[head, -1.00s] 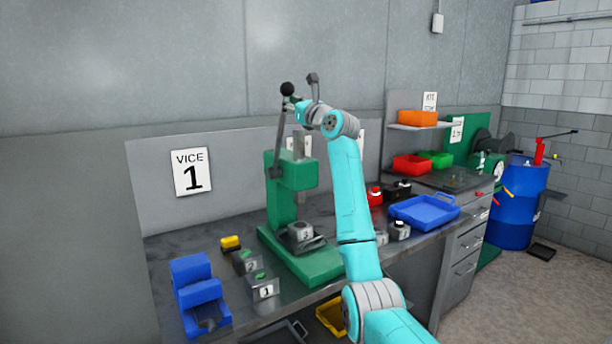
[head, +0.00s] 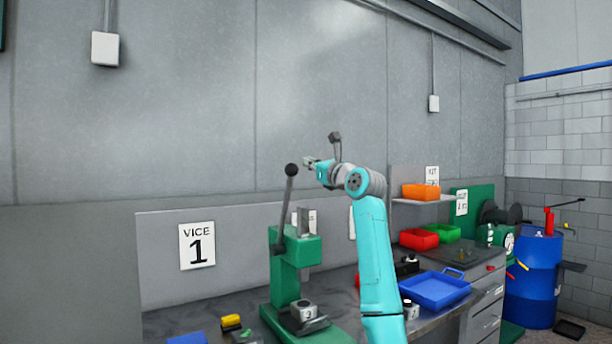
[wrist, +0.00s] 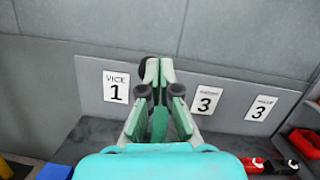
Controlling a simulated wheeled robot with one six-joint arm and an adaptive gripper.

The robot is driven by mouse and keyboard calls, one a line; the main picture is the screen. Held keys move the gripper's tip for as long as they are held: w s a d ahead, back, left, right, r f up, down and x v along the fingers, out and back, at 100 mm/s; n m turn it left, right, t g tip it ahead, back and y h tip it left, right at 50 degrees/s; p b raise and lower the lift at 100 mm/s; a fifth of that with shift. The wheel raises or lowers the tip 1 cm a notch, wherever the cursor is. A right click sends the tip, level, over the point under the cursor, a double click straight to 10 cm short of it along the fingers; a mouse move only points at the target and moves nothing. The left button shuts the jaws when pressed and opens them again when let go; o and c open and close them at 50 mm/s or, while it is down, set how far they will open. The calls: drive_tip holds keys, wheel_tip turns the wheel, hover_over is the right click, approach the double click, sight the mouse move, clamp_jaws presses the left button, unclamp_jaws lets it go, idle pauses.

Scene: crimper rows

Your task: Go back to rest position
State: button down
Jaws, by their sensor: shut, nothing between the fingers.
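My gripper (head: 308,163) is raised at the end of my turquoise arm, high over the bench and in front of the grey wall. It is shut and empty. In the head view it lies just right of the black knob (head: 291,170) on the lever of the green press (head: 296,250). A small gap shows between them there; depth is hard to tell. In the wrist view, my gripper (wrist: 158,72) points at the wall panel, and a dark round shape shows partly behind its left finger.
The bench holds a blue tray (head: 437,289), a red bin (head: 418,239) and a green bin (head: 446,232). An orange bin (head: 421,191) sits on a shelf. A blue drum (head: 532,278) stands at the right.

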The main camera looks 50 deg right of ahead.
drive_tip(key=shift+s+a+r, duration=0.1)
drive_tip(key=shift+s+r, duration=0.25)
drive_tip(key=shift+r, duration=0.2)
